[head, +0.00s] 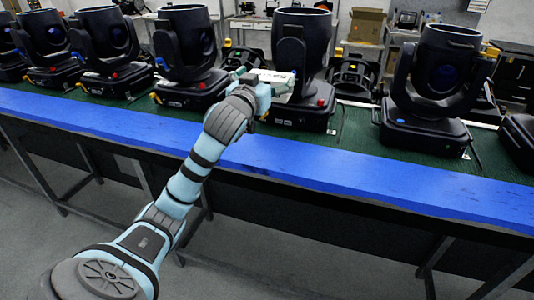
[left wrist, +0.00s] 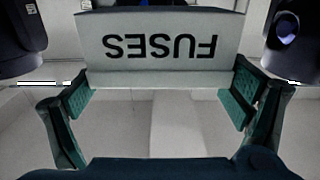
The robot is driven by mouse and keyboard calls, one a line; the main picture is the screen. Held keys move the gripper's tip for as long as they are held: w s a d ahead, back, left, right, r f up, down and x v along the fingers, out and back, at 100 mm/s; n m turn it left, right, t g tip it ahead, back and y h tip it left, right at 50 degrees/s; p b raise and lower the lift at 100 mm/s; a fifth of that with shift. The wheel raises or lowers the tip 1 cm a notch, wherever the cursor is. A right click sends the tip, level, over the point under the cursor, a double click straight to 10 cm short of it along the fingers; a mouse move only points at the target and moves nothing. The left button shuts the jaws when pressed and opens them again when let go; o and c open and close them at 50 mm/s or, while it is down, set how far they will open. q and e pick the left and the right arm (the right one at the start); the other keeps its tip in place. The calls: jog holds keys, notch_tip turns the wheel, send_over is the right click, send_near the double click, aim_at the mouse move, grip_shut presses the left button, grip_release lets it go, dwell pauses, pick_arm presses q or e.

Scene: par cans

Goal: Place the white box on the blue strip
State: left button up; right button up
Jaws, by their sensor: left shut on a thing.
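The white box (head: 272,77) is in my left gripper (head: 258,88), among the black stage lights and beyond the blue strip in the head view. In the left wrist view, the white box (left wrist: 160,45) shows the word FUSES upside down, and the pads of my left gripper (left wrist: 160,95) are at its two sides. The gripper is shut on it. The blue strip (head: 340,175) runs along the table's front edge, and my left arm crosses over it. Whether the box touches the surface below, I cannot tell. My right gripper is not in view.
Several black stage lights stand in a row on the green surface (head: 352,148) behind the strip. One light (head: 302,50) is close to the right of the gripper, another (head: 186,55) to its left. The visible strip is free of objects.

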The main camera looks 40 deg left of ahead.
pick_arm(q)
notch_tip(320, 180, down, 18)
jog(key=b, duration=0.4)
jog(key=shift+d+f, duration=0.1)
jog(key=shift+f, duration=0.1)
jog(key=shift+r, duration=0.1)
jog(key=o, duration=0.9)
jog(key=shift+o, duration=0.2)
jog(key=v, duration=1.2)
